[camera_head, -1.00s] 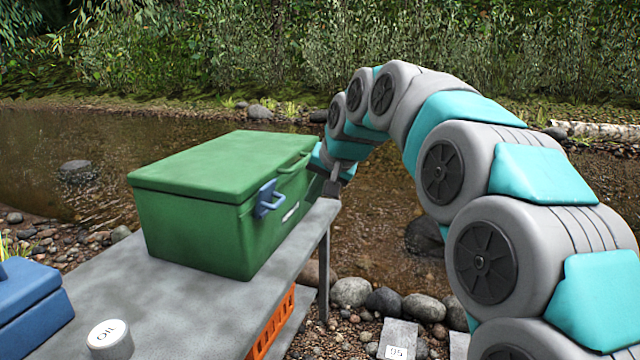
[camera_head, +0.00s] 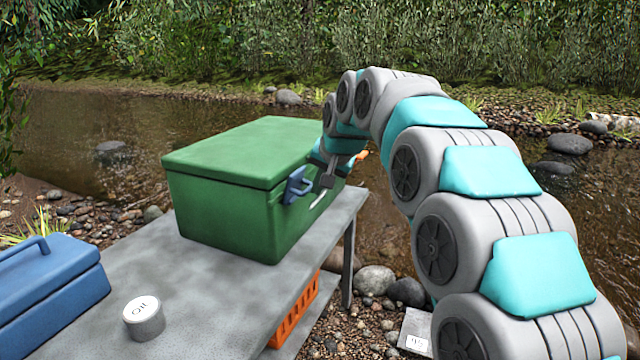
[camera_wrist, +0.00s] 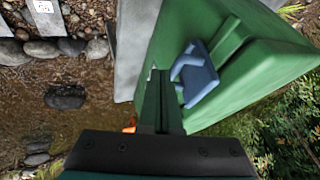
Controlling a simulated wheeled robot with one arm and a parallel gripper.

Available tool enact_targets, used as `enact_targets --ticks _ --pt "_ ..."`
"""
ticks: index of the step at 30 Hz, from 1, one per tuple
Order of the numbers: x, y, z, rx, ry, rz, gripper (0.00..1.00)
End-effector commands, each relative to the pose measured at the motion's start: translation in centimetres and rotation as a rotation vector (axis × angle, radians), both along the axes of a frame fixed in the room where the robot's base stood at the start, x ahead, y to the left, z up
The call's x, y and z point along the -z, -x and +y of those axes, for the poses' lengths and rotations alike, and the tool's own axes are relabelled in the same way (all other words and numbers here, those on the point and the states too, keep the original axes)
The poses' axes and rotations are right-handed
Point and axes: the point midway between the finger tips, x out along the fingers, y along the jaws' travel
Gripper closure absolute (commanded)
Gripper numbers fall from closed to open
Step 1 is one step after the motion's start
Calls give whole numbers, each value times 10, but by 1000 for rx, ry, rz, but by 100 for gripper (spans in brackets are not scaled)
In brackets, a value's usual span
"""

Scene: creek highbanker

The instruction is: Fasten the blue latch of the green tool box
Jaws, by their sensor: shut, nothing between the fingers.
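The green tool box (camera_head: 225,205) stands on the grey table with its lid down. Its blue latch (camera_head: 297,187) sticks out from the front face just below the lid's edge; it also shows in the wrist view (camera_wrist: 198,74). My gripper (camera_head: 326,182) is in front of that face, just right of the latch. In the wrist view my gripper's fingers (camera_wrist: 160,78) are together and empty, with their tips close beside the latch's left edge. I cannot tell whether they touch it.
The grey table (camera_head: 215,290) also holds a blue box (camera_head: 50,285) and a round tin marked OIL (camera_head: 144,320) at the left. An orange crate (camera_head: 295,318) sits below the tabletop. Stones and creek water lie beyond the table.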

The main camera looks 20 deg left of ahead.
Motion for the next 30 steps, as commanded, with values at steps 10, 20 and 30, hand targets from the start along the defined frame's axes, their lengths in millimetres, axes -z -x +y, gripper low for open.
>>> enact_targets --ticks 10,20,30 --pt "-16 -2 12 0 216 19 100" --pt "-14 -2 14 0 254 20 100" --pt "-17 -2 14 0 253 20 100"
